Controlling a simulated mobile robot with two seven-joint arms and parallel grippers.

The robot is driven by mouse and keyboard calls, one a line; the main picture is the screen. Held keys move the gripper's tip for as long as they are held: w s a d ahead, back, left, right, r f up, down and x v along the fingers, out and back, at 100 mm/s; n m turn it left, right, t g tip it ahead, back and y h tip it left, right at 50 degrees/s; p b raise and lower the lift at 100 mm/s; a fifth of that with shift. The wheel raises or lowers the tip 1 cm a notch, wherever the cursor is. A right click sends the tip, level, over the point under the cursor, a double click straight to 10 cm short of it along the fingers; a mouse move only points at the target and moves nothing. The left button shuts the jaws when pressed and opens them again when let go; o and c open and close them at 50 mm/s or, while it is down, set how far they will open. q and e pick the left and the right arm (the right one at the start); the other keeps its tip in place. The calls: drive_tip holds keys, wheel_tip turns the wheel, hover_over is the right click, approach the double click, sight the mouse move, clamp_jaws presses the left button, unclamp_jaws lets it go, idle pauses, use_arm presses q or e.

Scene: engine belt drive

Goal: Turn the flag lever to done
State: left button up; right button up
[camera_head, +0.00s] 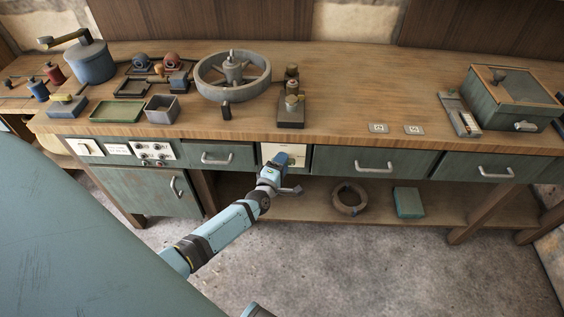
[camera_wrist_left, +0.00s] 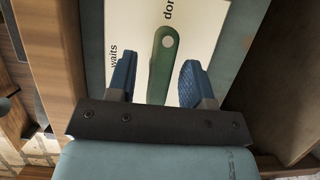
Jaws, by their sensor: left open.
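The flag lever (camera_wrist_left: 163,60) is a green bar with a pale round spot near its end, seen in the left wrist view. It lies on a cream plate (camera_wrist_left: 205,35), with "waits" printed at the left and a partly cut-off word, "don", above. The plate also shows in the head view (camera_head: 270,149), on the bench front between drawers. My left gripper (camera_wrist_left: 157,72) is open, its two blue fingers on either side of the lever, with visible gaps. In the head view my left gripper (camera_head: 283,168) is in front of the plate and hides most of the lever. My right gripper is out of view.
Drawers with handles (camera_head: 374,167) flank the plate below the bench top (camera_head: 350,90). A spoked wheel (camera_head: 232,76), small trays and a green box (camera_head: 508,97) stand on top. A ring (camera_head: 349,198) and a teal block (camera_head: 408,203) lie on the lower shelf.

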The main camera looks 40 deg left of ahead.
use_arm(q)
drive_tip(key=s+d, duration=0.2)
drive_tip(key=s, duration=1.1)
drive_tip(key=shift+s, duration=0.2)
drive_tip(key=shift+s+d, duration=0.1)
